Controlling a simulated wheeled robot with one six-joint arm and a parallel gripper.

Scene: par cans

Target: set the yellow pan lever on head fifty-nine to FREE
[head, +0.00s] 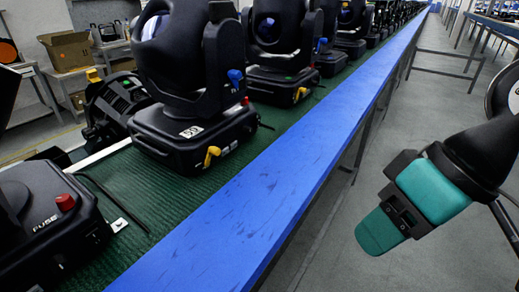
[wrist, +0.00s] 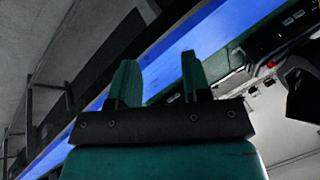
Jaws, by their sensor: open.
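A black moving head (head: 190,75) stands on the green bench surface in the middle left. Its yellow lever (head: 212,156) sticks out at the base's right front corner, near a white label (head: 192,131) too small to read surely. A blue lever (head: 235,77) is higher on its yoke. The lever's marked settings cannot be made out. My gripper (head: 378,232) is out over the aisle, right of the bench and well apart from the lever. In the wrist view my gripper (wrist: 158,66) shows two teal fingers spread apart with nothing between them.
A blue bench edge (head: 265,185) runs between my gripper and the heads. A second head (head: 282,80) behind has its own yellow lever (head: 300,94). A black box with a red button (head: 65,202) is at front left.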

